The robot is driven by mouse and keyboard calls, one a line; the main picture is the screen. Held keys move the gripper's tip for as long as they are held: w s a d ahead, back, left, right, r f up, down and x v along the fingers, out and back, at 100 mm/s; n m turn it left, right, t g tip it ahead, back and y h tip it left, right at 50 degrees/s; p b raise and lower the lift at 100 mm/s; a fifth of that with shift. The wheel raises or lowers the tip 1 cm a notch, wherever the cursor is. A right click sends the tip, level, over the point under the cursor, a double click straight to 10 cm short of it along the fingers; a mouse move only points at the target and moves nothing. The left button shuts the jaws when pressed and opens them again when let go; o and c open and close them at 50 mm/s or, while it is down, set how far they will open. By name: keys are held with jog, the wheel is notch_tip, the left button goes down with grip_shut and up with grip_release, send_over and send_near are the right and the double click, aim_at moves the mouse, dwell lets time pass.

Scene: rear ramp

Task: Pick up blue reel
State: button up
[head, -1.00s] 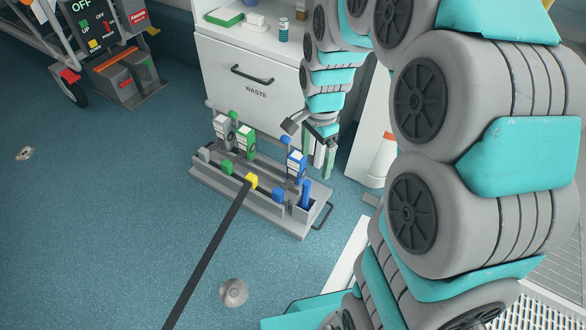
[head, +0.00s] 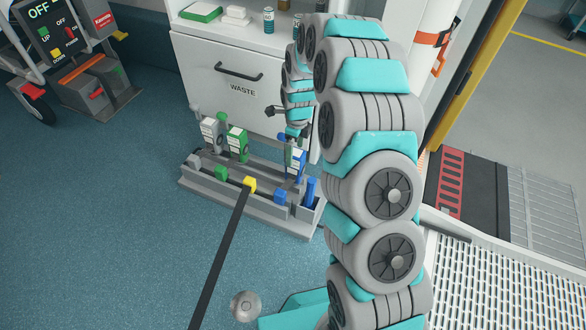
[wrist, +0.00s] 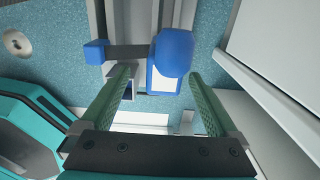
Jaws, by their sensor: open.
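The blue reel (head: 299,164) stands upright at the right end of the grey floor rack (head: 255,213), with a white label on its side. In the wrist view the blue reel (wrist: 174,52) shows a rounded blue top and a white face, just ahead of and between my fingertips, nearer the right one. My gripper (wrist: 160,77) is open and empty, its two green fingers apart. In the head view my gripper (head: 292,146) comes down at the reel and hides part of it. I cannot tell whether a finger touches it.
A green reel (head: 237,143) and a grey one (head: 210,132) stand at the rack's left. A yellow block (head: 249,184) at its front joins a dark strap. The white waste cabinet (head: 215,100) stands close behind. Floor to the left is mostly clear.

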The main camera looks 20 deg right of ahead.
aim_at(295, 168)
jog(key=f, duration=0.4)
jog(key=f+b, duration=0.1)
jog(key=f, duration=0.1)
jog(key=shift+w+d, duration=0.15)
jog(key=shift+d, duration=0.1)
grip_shut()
dwell(0.5)
